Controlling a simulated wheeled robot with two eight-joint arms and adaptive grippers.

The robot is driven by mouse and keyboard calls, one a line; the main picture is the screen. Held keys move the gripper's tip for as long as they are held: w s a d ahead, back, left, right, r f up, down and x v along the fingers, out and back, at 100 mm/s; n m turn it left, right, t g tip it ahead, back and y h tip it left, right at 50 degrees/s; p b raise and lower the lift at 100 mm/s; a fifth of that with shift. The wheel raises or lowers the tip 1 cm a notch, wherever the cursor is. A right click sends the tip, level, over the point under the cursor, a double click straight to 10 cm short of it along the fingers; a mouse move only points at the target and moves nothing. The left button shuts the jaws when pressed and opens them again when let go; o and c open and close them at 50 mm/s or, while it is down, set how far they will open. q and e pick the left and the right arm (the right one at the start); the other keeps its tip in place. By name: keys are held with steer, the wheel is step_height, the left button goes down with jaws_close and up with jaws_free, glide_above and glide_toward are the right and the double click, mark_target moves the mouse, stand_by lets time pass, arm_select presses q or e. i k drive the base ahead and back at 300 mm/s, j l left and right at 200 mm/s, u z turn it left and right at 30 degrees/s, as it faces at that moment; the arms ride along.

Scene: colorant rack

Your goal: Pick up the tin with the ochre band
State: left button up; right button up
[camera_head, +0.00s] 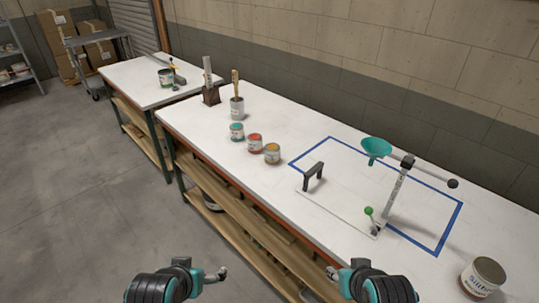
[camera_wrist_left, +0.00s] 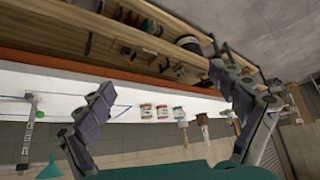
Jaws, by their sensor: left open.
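The tin with the ochre band (camera_head: 272,154) stands upright on the white bench, at the right end of a row of three small tins. Beside it are a red-banded tin (camera_head: 254,144) and a teal-banded tin (camera_head: 236,132). In the left wrist view, which is upside down, the ochre-banded tin (camera_wrist_left: 146,112) is leftmost of the three. My left gripper (camera_head: 219,274) is low in front of the bench, well apart from the tins; its fingers are spread and empty in the left wrist view (camera_wrist_left: 165,105). My right gripper (camera_head: 334,274) is near the bench's front edge; its fingers are unclear.
A pot with a brush (camera_head: 237,108) stands behind the tins. A large can (camera_head: 484,276) is at the right. The front edge before the tins is clear.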

mark_target(272, 150)
steer(key=i+j+z, duration=0.15)
steer(key=z, duration=0.65)
steer(key=i+j+z, duration=0.15)
steer(key=j, duration=0.2)
steer(key=i+j+z, duration=0.15)
steer(key=j, duration=0.2)
steer(key=i+j+z, duration=0.1)
steer(key=j, duration=0.25)
steer(key=i+j+z, duration=0.15)
steer(key=j, duration=0.25)
steer(key=i+j+z, duration=0.15)
steer(key=j, duration=0.6)
steer(key=i+j, duration=0.1)
steer(key=j, duration=0.3)
